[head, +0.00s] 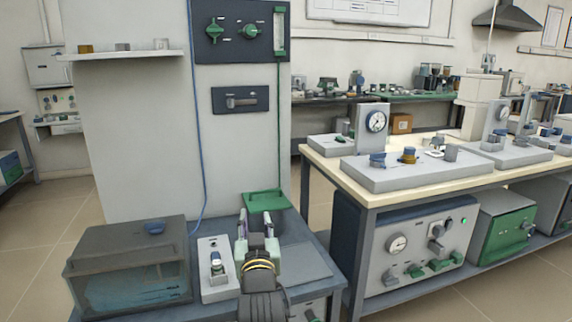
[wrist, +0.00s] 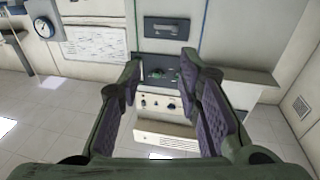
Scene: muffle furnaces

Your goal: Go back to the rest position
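My gripper (head: 256,228) is in the lower middle of the head view, above the dark bench (head: 300,290) in front of the tall grey cabinet (head: 135,120). Its two fingers stand apart with nothing between them. In the wrist view my gripper (wrist: 163,85) also shows open and empty, with the purple-lined fingers on either side. Beyond them are a panel with knobs (wrist: 158,101) and a pale wall.
A dark see-through box (head: 130,270) with a blue knob stands left of my gripper, and a green-lidded container (head: 264,200) is just behind it. A small white device (head: 217,285) is beside it. A light-topped table (head: 480,176) with instruments stands at right.

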